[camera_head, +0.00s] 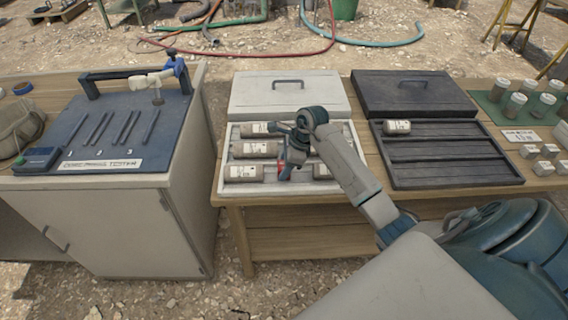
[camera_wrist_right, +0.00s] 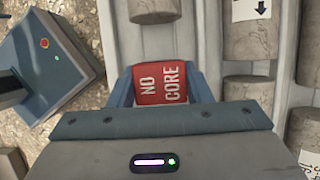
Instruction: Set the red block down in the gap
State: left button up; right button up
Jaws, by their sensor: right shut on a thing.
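The red block (camera_wrist_right: 162,84), lettered "NO CORE", sits between the two fingers of my right gripper (camera_wrist_right: 163,88) in the right wrist view. In the head view the right gripper (camera_head: 285,165) is over the middle of the open white core tray (camera_head: 226,190). Only a small red part of the block shows there. A grey core piece (camera_wrist_right: 155,9) lies just beyond the block in the wrist view. The gap is largely hidden by the gripper and block. I cannot tell whether the block touches the tray. My left gripper is not in view.
Labelled core pieces (camera_head: 243,172) lie in the white tray's rows. Its lid (camera_head: 288,94) lies behind it. A dark tray (camera_head: 440,158) with one core (camera_head: 397,127) stands to the right. A cabinet with a blue mat (camera_head: 112,125) stands left, across a floor gap.

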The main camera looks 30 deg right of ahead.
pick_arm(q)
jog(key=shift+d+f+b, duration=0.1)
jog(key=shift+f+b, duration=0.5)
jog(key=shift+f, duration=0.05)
pick_arm(e)
jog(key=shift+f, duration=0.65)
jog(key=o, duration=1)
jog(key=shift+o, duration=0.2)
jog(key=shift+r, duration=0.1)
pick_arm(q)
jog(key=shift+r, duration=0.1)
pick_arm(e)
jog(key=shift+d+r, duration=0.2)
jog(key=shift+r, duration=0.2)
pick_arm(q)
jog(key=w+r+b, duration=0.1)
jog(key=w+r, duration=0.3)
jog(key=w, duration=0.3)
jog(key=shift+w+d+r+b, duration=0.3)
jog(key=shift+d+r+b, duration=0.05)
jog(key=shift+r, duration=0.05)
pick_arm(e)
jog(key=v, duration=0.9)
jog(key=shift+s+r, duration=0.25)
jog(key=shift+r, duration=0.1)
